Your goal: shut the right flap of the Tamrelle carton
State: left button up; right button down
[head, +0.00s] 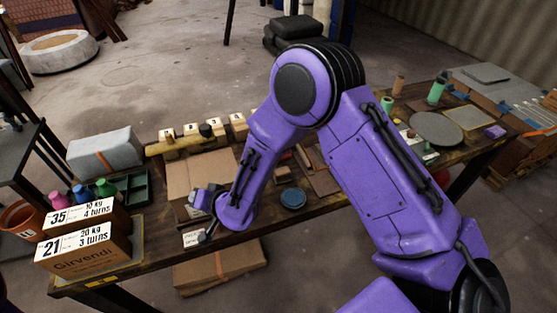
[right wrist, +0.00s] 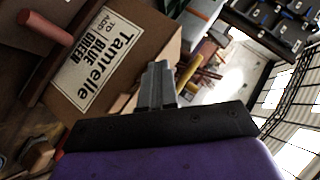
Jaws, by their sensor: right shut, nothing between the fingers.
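The Tamrelle carton (head: 197,171) is a brown cardboard box on the bench, left of centre in the head view. My right arm partly covers its right side and front. In the right wrist view the carton (right wrist: 153,40) fills the upper left, with a cream label reading Tamrelle, to add, blue, green. I cannot tell how each flap stands. My right gripper (right wrist: 158,72) is shut and empty, its fingertips in front of the carton's label side; contact is unclear. In the head view its fingers are small and mostly hidden by my wrist. My left gripper is not in view.
Two Girvendi boxes (head: 80,255) stand at the bench's front left, near coloured bottles (head: 82,192) and a green tray (head: 135,188). A grey block (head: 105,152) lies behind. A blue round lid (head: 293,198) is right of my wrist. Another carton (head: 220,268) lies below the bench.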

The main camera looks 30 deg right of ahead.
jog(key=s+r+p, duration=0.1)
jog(key=s+r, duration=0.2)
jog(key=r, duration=0.3)
jog(key=s+a+r+p, duration=0.1)
jog(key=s+r+p, duration=0.1)
jog(key=r, duration=0.4)
jog(key=shift+s+a+r, duration=0.2)
jog(key=shift+s+r, duration=0.05)
jog(key=shift+s, duration=0.65)
